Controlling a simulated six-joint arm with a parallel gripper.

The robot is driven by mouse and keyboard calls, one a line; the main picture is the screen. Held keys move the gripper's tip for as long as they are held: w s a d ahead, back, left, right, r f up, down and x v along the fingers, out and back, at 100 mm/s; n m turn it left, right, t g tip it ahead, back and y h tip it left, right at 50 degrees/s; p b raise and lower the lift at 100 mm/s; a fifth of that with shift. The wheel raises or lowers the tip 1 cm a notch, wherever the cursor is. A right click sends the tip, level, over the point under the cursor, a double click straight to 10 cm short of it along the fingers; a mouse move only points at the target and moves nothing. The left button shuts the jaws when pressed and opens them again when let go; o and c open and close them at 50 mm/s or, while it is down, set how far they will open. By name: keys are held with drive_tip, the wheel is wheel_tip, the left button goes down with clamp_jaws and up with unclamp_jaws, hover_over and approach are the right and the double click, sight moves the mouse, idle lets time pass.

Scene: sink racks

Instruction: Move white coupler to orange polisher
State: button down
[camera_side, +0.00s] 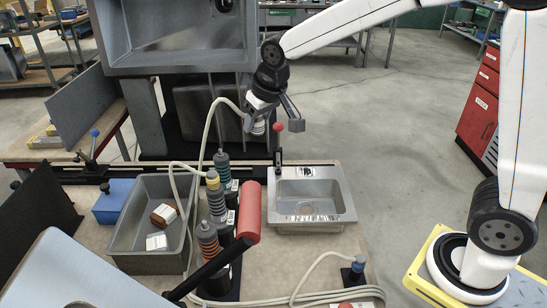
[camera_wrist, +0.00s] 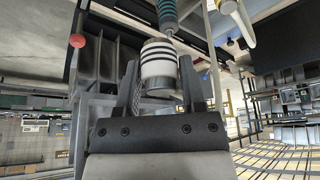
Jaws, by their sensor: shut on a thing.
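The white coupler (camera_side: 257,125), a white cylinder, is between my gripper's (camera_side: 273,115) fingers in the side view, raised above the bench. In the wrist view the coupler (camera_wrist: 158,62) shows black bands, with my gripper's (camera_wrist: 160,82) fingers closed on either side. A pale hose runs up beside the coupler; I cannot tell whether they join. The orange polisher (camera_side: 208,240) stands upright nearest the camera in a row of ribbed polishers, below and left of my gripper. A teal-banded one (camera_side: 222,168) is at the back, a yellow-banded one (camera_side: 214,192) between. The teal polisher (camera_wrist: 168,14) appears above the coupler in the wrist view.
A small steel sink (camera_side: 311,198) is right of the row. A red cylinder (camera_side: 249,211) on a black bar stands close beside the polishers. Pale hoses loop around the row. A large basin stands behind.

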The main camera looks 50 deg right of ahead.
idle(0.3)
drive_tip(key=shift+a+f, duration=0.1)
drive_tip(key=shift+a, duration=0.45)
drive_tip(key=s+a+f+n+y, duration=0.1)
drive_tip(key=s+a+f+n, duration=0.1)
drive_tip(key=a, duration=0.7)
drive_tip(key=s+a+f+n+y, duration=0.1)
drive_tip(key=a+n, duration=0.3)
drive_tip(key=a, duration=0.4)
drive_tip(key=shift+s+a+f+g+y, duration=0.3)
drive_tip(key=shift+s+a+f, duration=0.05)
drive_tip(key=shift+a+f, duration=0.05)
drive_tip(key=shift+w+n, duration=0.1)
drive_tip(key=shift+n, duration=0.8)
hover_over(198, 228)
drive_tip(key=s, duration=0.1)
drive_tip(key=shift+y, duration=0.3)
drive_tip(key=shift+d+f, duration=0.25)
drive_tip(key=shift+f, duration=1.2)
drive_tip(key=shift+d+f, duration=0.2)
drive_tip(key=shift+f, duration=1.25)
drive_tip(key=shift+f, duration=1.6)
drive_tip(key=shift+c, duration=0.8)
unclamp_jaws()
